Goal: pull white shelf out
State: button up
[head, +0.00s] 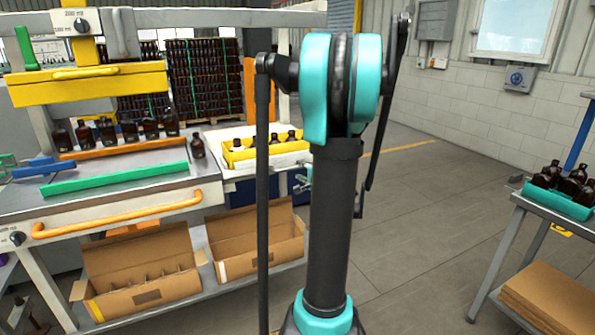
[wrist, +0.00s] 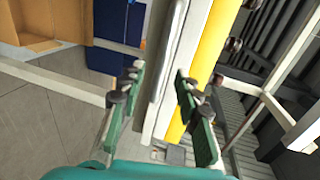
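The white shelf (head: 232,174) stands at the right end of the workbench in the head view, with a yellow crate (head: 240,154) of dark bottles on it. In the wrist view the shelf's white edge (wrist: 167,72) runs up the picture between my fingers, with a yellow strip beside it. My gripper (wrist: 160,72) is open, one green finger on each side of the white edge. A gap shows at the left finger; I cannot tell if the right finger touches. In the head view my gripper (head: 304,178) is small at the shelf's right end, and my arm hides part of the area.
The workbench (head: 120,188) with an orange handle (head: 118,214) and several bottles is on the left. Cardboard boxes (head: 143,278) sit below. A side table (head: 562,214) with a teal tray of bottles is at right. The floor between is clear.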

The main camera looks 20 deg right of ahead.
jog(key=v, duration=0.9)
jog(key=shift+a+f, duration=0.1)
jog(key=s+a+f+n+g+y, duration=0.2)
jog(key=a+f+n+g+y, duration=0.3)
jog(key=a, duration=0.7)
jog(key=s+a+f+n+g+h, duration=0.3)
jog(key=s+a+f+n+g, duration=0.1)
jog(key=s+a+f+n, duration=0.5)
jog(key=s+f+n+g+h, duration=0.2)
jog(key=s+f+n, duration=0.1)
jog(key=s, duration=0.4)
jog(key=shift+s+f+n+h, duration=0.3)
jog(key=shift+s+f, duration=0.1)
jog(key=shift+f, duration=0.05)
